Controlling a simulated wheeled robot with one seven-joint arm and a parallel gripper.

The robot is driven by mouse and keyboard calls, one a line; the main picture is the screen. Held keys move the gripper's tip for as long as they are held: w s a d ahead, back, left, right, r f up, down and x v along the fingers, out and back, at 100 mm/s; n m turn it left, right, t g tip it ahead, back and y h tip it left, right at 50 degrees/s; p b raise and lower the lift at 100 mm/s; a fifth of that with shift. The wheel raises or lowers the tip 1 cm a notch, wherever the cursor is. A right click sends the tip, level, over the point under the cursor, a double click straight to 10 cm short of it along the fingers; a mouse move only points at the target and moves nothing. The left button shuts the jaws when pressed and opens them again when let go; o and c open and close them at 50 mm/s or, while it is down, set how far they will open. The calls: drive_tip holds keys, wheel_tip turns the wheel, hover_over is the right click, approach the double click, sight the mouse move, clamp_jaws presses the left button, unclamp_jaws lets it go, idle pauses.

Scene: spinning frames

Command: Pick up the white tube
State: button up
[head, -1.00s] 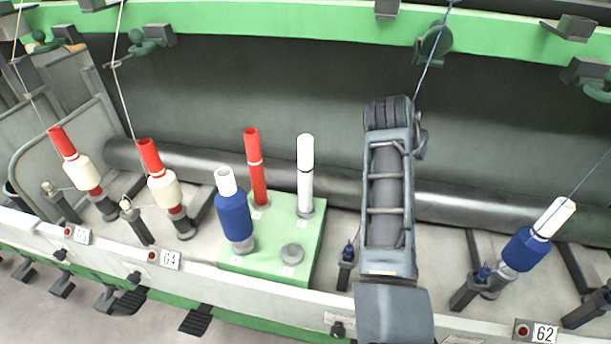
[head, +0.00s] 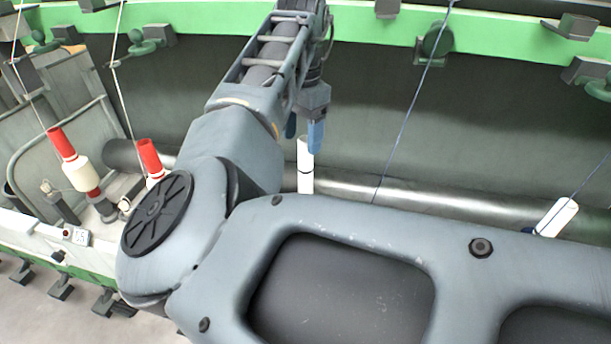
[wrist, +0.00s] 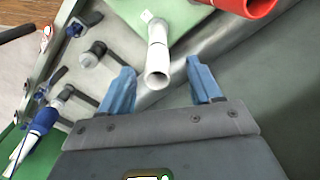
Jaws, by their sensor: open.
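The white tube (head: 305,163) stands upright; in the head view only its upper part shows, as my arm hides its base. In the wrist view the white tube (wrist: 157,62) has its open top toward the camera and its base on a green block (wrist: 184,14). My gripper (head: 303,140) points down just above the tube's top in the head view. In the wrist view my gripper (wrist: 163,75) is open, with blue fingers to either side of the tube's top. No contact shows.
A red tube (wrist: 248,5) stands near the white one. A blue-wound bobbin (wrist: 42,120) is at the left of the wrist view. Red-and-cream bobbins (head: 75,168) stand at the left, with taut threads above. A grey roller (head: 400,192) runs behind the tube.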

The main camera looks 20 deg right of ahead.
sight(306, 155)
drive_tip(key=f, duration=0.5)
drive_tip(key=shift+d+f, duration=0.4)
drive_tip(key=shift+c, duration=0.2)
clamp_jaws()
